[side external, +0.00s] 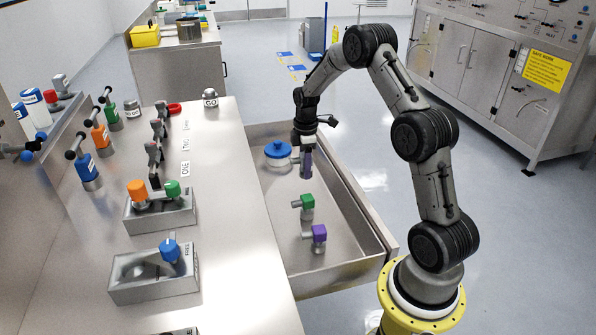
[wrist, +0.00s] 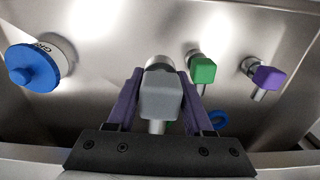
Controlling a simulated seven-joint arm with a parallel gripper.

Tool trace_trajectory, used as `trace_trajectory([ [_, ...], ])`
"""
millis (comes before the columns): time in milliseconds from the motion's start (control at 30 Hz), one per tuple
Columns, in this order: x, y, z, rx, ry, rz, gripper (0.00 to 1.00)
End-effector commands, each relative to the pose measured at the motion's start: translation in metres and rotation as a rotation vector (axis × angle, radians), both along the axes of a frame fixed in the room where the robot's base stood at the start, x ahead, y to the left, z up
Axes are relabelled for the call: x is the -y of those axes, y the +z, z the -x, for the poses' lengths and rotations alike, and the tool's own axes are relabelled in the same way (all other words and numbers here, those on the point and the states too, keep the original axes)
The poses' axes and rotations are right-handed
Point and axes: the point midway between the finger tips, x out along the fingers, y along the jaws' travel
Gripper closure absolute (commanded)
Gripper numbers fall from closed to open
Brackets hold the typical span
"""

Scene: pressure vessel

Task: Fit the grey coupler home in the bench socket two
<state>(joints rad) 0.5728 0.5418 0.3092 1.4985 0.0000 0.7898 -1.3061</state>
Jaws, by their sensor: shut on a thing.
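The grey coupler (wrist: 160,98) is between the two purple fingers of my gripper (wrist: 160,80) in the wrist view, and the gripper is shut on it. In the side external view my gripper (side external: 307,163) hangs fingers down over the open drawer; the coupler is hard to make out there. The drawer floor lies below the fingers. On the bench, small labels stand beside a row of dark-handled fittings; the middle label (side external: 186,144) seems to read TWO. The socket opening beside it is too small to make out.
The steel drawer (side external: 345,205) holds a blue-lidded pot (side external: 278,150), a green coupler (side external: 306,203) and a purple coupler (side external: 319,234). Metal blocks with orange, green and blue fittings stand on the bench (side external: 232,230). The bench's right strip is clear.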

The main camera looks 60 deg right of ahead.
Motion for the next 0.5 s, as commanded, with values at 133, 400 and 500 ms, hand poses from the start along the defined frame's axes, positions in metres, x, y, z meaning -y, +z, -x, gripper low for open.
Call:
trace_trajectory([
  [133,-0.017,0.014,0.026,0.0,0.0,0.0,1.0],
  [400,-0.035,0.028,0.054,0.001,0.0,0.001,1.0],
  [500,-0.039,0.031,0.057,0.0,-0.005,0.0,1.0],
])
